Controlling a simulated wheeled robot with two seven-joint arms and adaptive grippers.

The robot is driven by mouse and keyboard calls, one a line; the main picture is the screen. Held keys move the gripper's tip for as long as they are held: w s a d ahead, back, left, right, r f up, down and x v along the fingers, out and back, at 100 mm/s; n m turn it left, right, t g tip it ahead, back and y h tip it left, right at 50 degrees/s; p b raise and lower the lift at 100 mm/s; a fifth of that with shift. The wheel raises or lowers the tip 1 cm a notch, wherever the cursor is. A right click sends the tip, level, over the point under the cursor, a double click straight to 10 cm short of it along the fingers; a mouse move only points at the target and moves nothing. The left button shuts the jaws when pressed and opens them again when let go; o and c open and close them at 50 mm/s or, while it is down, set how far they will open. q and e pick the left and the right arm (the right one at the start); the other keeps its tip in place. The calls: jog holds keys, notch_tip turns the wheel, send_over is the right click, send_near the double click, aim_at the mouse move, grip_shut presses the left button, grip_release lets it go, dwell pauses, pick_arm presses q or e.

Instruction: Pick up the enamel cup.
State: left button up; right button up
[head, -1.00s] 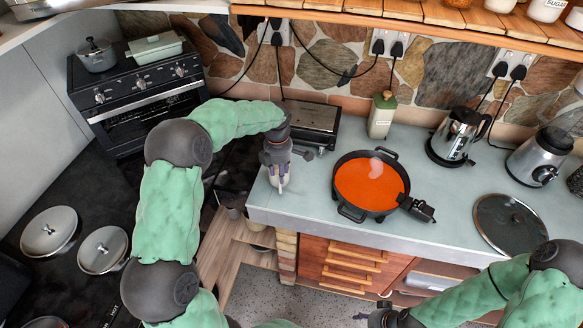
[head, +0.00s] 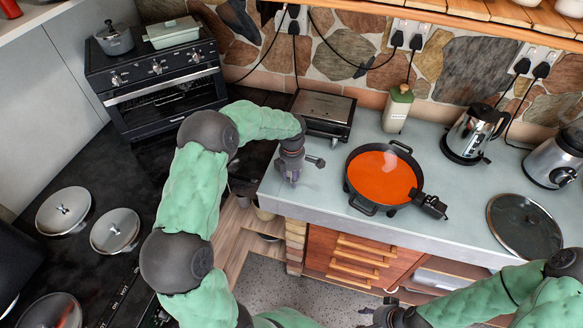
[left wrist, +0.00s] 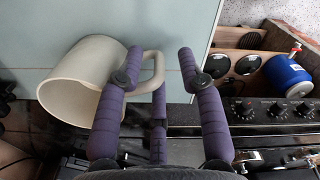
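The enamel cup (left wrist: 82,82) is cream, with a looped handle on its right side. In the left wrist view it stands left of my left gripper (left wrist: 165,66), against the pale counter. The purple fingers are apart, with the handle between them. The left finger overlaps the cup's rim and handle; I cannot tell whether it touches. In the head view my left gripper (head: 291,172) points down over the counter's left end, and I cannot make out the cup there. My right gripper (head: 384,314) is at the bottom edge, partly cut off; its fingers are unclear.
A black pan of orange soup (head: 382,178) sits on the counter (head: 330,195), right of my left gripper. A grill (head: 324,113) stands behind it.

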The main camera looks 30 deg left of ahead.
pick_arm(q)
jog(key=shift+f, duration=0.75)
grip_shut()
jog(key=shift+r, duration=0.1)
jog(key=shift+r, duration=0.1)
jog(key=shift+w+r, duration=0.1)
jog(key=shift+r, duration=1.2)
jog(key=s+d+r+p, duration=0.1)
jog(key=s+d+r, duration=0.6)
jog(key=d+r, duration=0.3)
jog(key=shift+s+d, duration=0.2)
jog(key=shift+d, duration=0.65)
